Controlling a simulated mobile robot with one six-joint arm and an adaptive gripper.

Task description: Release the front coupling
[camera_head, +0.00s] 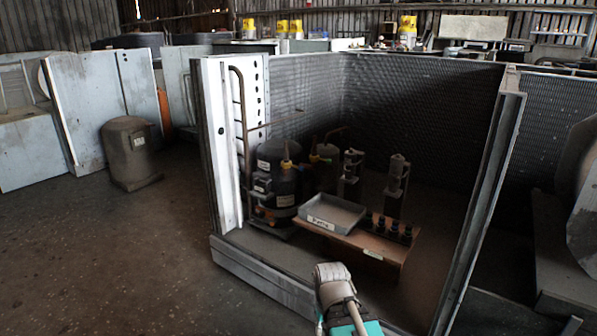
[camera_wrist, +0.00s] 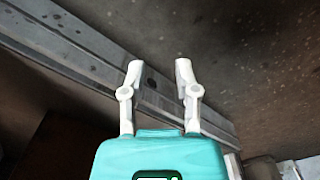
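The open blower housing stands in the middle of the head view. Inside it are two upright stands with metal fittings, a left one (camera_head: 351,166) and a right one (camera_head: 397,172). I cannot tell which fitting is the front coupling. My gripper (camera_wrist: 158,72) shows in the wrist view with its two white fingers apart and nothing between them. It is over the metal base rail (camera_wrist: 85,55) of the housing and the floor. No coupling shows in the wrist view. In the head view my arm is at the bottom centre, in front of the housing, and the fingers are not clear.
A grey tray (camera_head: 333,213) labelled "Parts" sits on a brown bench (camera_head: 345,242), with several dark fittings (camera_head: 392,228) beside it. A dark compressor (camera_head: 277,170) stands at the left inside. Metal posts (camera_head: 215,145) and (camera_head: 487,200) flank the opening. Open floor (camera_head: 120,255) lies left.

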